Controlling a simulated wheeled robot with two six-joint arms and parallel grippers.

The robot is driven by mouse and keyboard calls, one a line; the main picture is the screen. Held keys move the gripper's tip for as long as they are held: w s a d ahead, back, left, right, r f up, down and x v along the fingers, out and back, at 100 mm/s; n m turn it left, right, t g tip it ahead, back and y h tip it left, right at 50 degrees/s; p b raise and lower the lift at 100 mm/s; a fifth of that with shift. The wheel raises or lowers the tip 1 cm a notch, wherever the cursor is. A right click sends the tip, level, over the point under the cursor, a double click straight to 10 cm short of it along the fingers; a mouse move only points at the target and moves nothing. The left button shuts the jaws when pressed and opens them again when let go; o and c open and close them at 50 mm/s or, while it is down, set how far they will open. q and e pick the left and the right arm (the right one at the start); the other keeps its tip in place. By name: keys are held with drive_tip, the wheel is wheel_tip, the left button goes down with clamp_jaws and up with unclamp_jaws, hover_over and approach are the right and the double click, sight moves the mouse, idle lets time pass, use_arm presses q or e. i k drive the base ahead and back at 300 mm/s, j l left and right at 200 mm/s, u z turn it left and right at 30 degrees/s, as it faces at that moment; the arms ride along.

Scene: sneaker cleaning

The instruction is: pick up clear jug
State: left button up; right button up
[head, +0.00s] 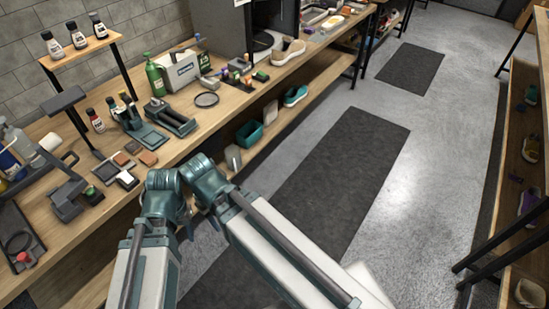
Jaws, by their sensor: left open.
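A pale, see-through container (22,146), which looks like the clear jug, stands at the far left end of the workbench. It is partly covered by neighbouring bottles, and its shape is hard to make out. My left gripper (203,198) is near the bench's front edge, well to the right of this container and apart from it. My own teal arm joints and links hide most of it, and its fingers are hard to make out. It is open, with nothing seen in it. My right gripper is not in view.
The wooden workbench (222,118) is crowded. A raised shelf (85,48) holds small bottles. The floor mat (335,165) is clear.

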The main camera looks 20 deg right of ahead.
sight(232, 153)
drive_tip(key=z, duration=0.45)
drive_tip(key=i+j+z, duration=0.2)
drive_tip(key=i+z, duration=0.2)
drive_tip(key=i+j+z, duration=0.45)
drive_tip(key=i+l, duration=0.05)
